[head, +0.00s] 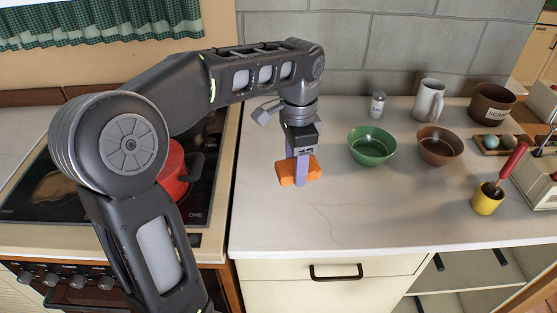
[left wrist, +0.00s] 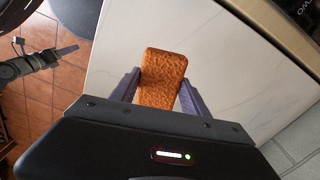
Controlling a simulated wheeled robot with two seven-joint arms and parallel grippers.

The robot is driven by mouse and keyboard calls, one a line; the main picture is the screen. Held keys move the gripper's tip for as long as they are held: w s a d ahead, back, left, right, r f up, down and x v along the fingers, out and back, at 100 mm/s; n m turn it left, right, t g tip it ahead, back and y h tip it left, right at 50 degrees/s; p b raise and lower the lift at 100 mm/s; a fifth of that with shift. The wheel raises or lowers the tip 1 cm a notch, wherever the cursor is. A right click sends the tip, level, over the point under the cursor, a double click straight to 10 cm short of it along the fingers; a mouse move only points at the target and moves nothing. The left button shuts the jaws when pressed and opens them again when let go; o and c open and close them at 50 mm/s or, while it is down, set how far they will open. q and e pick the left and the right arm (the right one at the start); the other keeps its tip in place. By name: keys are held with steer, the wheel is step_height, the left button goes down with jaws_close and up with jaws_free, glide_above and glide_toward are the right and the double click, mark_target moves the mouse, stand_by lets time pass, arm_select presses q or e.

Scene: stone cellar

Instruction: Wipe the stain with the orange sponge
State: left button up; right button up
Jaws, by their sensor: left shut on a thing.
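The orange sponge (head: 287,174) is between the purple fingers of my left gripper (head: 302,170), which is shut on it. The sponge sits at or just above the pale marble worktop (head: 340,215); I cannot tell if it touches. In the left wrist view the sponge (left wrist: 162,78) stands out between the two fingers of the left gripper (left wrist: 160,88). I cannot make out a stain; only thin veins show on the worktop, and the sponge and arm may hide part of it. What looks like my right gripper (left wrist: 62,52) shows small in the left wrist view, its jaws unclear.
Right of the sponge stand a green bowl (head: 372,146) and a brown bowl (head: 440,147). Behind are a salt shaker (head: 377,104), a white mug (head: 429,100) and a brown pot (head: 491,103). A yellow cup (head: 487,200) stands farther right. The worktop in front is clear.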

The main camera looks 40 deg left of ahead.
arm_select(q)
steer(key=w+d+f+n, duration=0.2)
steer(key=d, duration=0.1)
steer(key=w+d+f+n, duration=0.2)
steer(key=w+d+n, duration=0.1)
steer(key=d, duration=0.1)
steer(key=w+d+f+n, duration=0.2)
steer(key=w+d, duration=0.1)
steer(key=shift+d+f+n, duration=0.3)
steer(key=shift+d+n, duration=0.05)
steer(key=shift+n, duration=0.05)
